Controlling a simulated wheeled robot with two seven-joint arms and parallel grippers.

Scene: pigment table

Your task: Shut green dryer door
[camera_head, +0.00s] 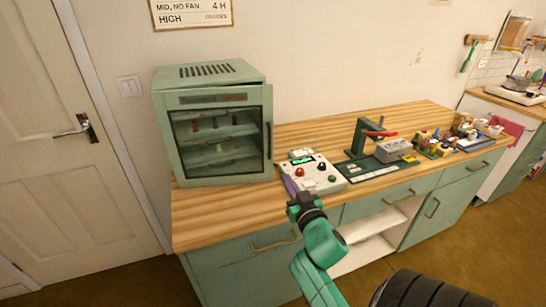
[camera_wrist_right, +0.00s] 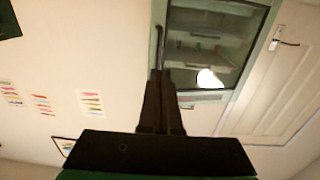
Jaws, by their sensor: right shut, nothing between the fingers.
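The green dryer (camera_head: 212,72) stands on the left end of the wooden counter. Its windowed door (camera_head: 217,96) lies across the front, with a dark upright handle (camera_head: 269,140) at the right edge. Whether a narrow gap remains along that edge I cannot tell. Shelves show through the glass. My right gripper (camera_head: 296,198) is shut and empty, in front of the counter, right of and below the door. In the right wrist view its fingers (camera_wrist_right: 161,75) overlap the end of the door handle (camera_wrist_right: 160,45); contact is unclear. My left gripper is not in view.
A green press stand (camera_head: 362,135) and several small jars are farther right. Bare wooden counter (camera_head: 215,215) lies before the dryer.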

